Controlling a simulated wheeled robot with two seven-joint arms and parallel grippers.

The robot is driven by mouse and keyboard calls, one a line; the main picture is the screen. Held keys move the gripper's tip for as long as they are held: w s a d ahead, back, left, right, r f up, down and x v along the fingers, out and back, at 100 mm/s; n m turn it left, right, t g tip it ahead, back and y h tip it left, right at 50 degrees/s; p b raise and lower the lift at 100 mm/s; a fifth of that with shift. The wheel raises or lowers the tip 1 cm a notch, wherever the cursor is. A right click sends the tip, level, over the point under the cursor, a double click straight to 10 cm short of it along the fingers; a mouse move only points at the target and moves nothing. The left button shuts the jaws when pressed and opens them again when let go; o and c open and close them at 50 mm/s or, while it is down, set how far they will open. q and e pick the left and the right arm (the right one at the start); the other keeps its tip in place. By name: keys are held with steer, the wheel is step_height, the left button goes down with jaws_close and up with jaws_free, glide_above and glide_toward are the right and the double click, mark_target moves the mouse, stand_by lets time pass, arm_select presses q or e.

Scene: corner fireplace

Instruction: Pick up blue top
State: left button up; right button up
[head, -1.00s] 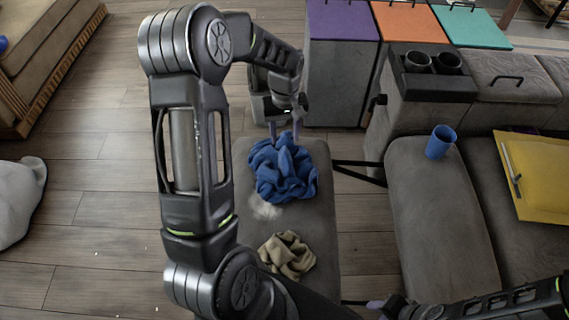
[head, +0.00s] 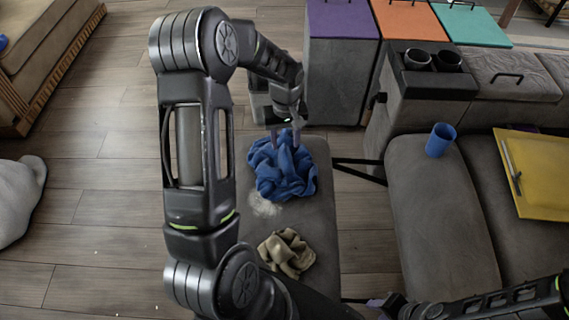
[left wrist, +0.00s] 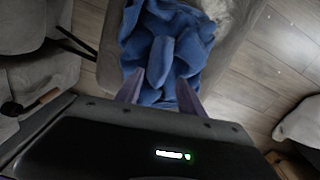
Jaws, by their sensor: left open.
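The blue top (head: 283,172) lies crumpled on the far part of a grey padded bench. It also shows in the left wrist view (left wrist: 165,50), with folds standing up between my fingers. My left gripper (head: 285,138) points down at the far side of the top, its fingers open on either side of some cloth. In the left wrist view my left gripper (left wrist: 158,92) has its two purple fingertips apart, at or just above the cloth; contact is unclear. My right gripper (head: 385,304) is at the bottom edge, partly hidden, its jaws unclear.
A tan cloth (head: 287,252) and a white fluffy patch (head: 264,206) lie on the grey bench (head: 318,225). A blue cup (head: 440,140) and a yellow folder (head: 535,172) are on the seats at right. Grey cabinets stand behind. Wooden floor is open at left.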

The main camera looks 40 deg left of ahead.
mark_target(286, 149)
arm_select(q)
step_height(286, 149, down, 4)
steer(key=shift+d+f, duration=0.1)
stand_by(0.6)
jaws_close()
stand_by(1.3)
